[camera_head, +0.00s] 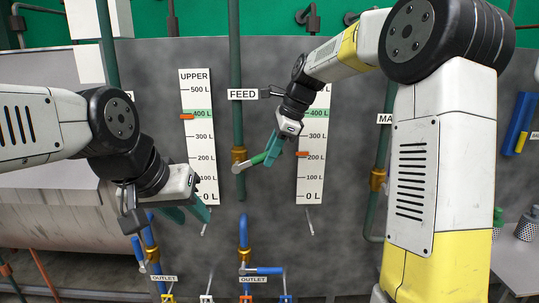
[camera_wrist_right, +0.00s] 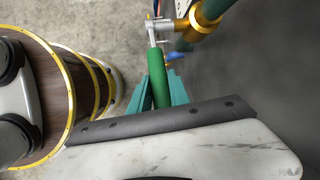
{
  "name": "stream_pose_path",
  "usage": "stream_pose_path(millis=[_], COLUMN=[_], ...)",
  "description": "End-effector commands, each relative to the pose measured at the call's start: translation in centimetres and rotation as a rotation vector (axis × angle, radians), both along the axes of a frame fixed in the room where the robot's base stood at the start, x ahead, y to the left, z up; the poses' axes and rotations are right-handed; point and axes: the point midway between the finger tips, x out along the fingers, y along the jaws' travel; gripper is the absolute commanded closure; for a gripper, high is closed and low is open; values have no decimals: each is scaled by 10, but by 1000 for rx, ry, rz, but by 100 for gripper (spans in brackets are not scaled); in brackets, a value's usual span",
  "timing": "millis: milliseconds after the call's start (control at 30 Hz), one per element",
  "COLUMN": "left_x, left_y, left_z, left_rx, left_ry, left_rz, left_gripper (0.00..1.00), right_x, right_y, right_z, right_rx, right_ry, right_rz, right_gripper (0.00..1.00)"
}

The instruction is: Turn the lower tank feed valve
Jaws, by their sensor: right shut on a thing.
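The feed valve sits on the green vertical pipe under the FEED label (camera_head: 242,94), with a brass body (camera_head: 239,155) and a green lever handle (camera_head: 257,159). The handle points right and slightly up from the valve. My right gripper (camera_head: 274,150) is shut on the handle's outer part. The right wrist view shows the green handle (camera_wrist_right: 160,80) between the teal fingers, with the brass fitting (camera_wrist_right: 197,22) beyond. My left gripper (camera_head: 189,213) is open and empty in front of the UPPER gauge's lower end.
The UPPER gauge (camera_head: 196,90) has its red marker near 400 L. Another gauge (camera_head: 310,170), partly hidden by my right arm, has its marker near 200 L. Blue-handled outlet valves (camera_head: 262,270) are below. In the wrist view a banded barrel (camera_wrist_right: 75,80) shows at left.

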Motion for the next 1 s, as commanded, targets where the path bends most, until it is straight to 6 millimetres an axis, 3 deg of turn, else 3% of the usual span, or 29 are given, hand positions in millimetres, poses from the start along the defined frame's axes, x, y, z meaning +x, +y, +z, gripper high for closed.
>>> stream_pose_path(millis=[1000], left_x=[0], left_y=[0], left_z=[0], left_rx=[0], left_ry=[0], left_rz=[0], left_gripper=[64], right_x=[0], right_y=[-3], right_z=[-3], right_rx=[32], right_ry=[1], right_rz=[-4], right_gripper=[100])
